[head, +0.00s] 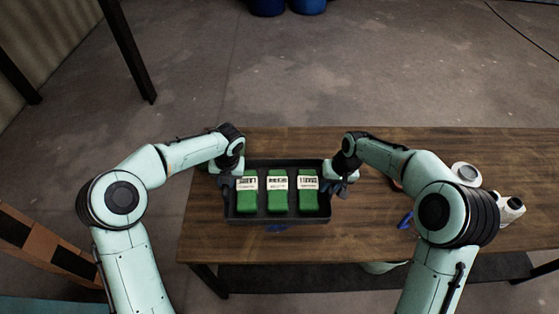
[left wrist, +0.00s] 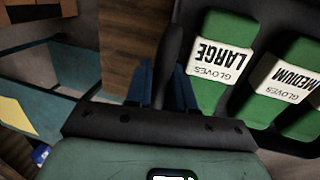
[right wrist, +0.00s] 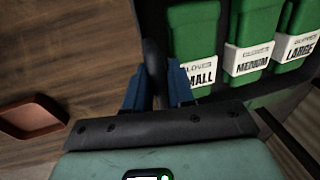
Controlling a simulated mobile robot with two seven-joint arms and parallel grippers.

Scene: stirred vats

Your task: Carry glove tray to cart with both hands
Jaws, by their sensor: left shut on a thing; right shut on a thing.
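The dark glove tray (head: 277,219) is over the wooden table's left part and looks level. It holds three green glove boxes: large (head: 247,203), medium (head: 277,203) and small (head: 308,203). My left gripper (head: 229,184) is shut on the tray's left end; its blue fingers (left wrist: 165,85) straddle a dark upright part there. My right gripper (head: 338,186) is shut on the right end, likewise in the right wrist view (right wrist: 157,82). I cannot tell whether the tray touches the table. A teal-surfaced frame (left wrist: 65,70), possibly the cart, shows at left in the left wrist view.
The wooden table (head: 380,240) extends right. A reddish-brown dish (right wrist: 32,117) lies right of the tray. A blue item (head: 404,220) and white round objects (head: 466,173) stand near my right arm. A wooden and teal structure (head: 40,235) is at lower left.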

